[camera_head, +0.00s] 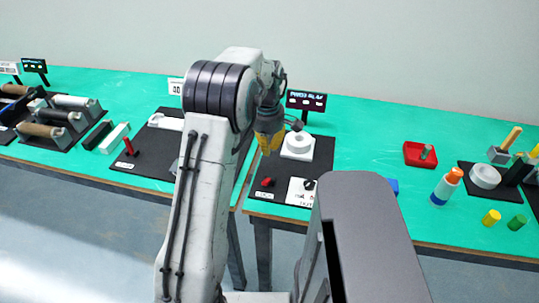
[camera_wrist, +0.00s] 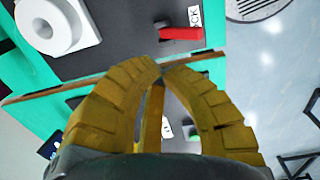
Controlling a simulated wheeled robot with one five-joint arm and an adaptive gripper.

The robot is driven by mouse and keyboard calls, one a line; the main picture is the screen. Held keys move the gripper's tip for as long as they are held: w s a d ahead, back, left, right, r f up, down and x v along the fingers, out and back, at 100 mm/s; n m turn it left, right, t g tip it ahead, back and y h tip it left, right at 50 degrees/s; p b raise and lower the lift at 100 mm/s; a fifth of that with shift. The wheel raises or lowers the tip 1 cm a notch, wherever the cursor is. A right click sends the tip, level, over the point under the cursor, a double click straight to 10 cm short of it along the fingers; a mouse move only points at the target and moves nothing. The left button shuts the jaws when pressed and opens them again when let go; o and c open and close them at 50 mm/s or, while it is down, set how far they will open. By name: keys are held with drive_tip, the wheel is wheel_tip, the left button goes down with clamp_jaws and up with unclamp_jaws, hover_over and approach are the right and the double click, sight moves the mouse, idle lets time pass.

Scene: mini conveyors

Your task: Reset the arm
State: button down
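My arm is bent, and my gripper (camera_head: 270,143) hangs over the teal table beside a white ring-topped block (camera_head: 299,143). In the wrist view, the yellow fingers of my gripper (camera_wrist: 161,67) curve together and their tips meet or nearly meet. Nothing is held between the tips. A red part (camera_wrist: 182,33) and a white ring-shaped piece (camera_wrist: 57,38) lie on a dark board beyond the fingertips.
A red tray (camera_head: 410,160) and an orange-capped bottle (camera_head: 447,187) stand on the right of the table. Roller conveyors (camera_head: 45,131) stand at the left. A small display (camera_head: 306,101) rises behind the ring-topped block. Bare teal surface lies around the tray.

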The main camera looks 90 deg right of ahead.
drive_tip(key=shift+w+a+r, duration=0.1)
drive_tip(key=shift+a+r, duration=0.15)
drive_tip(key=shift+r, duration=0.9)
drive_tip(key=shift+a+r, duration=0.25)
drive_tip(key=shift+r, duration=0.85)
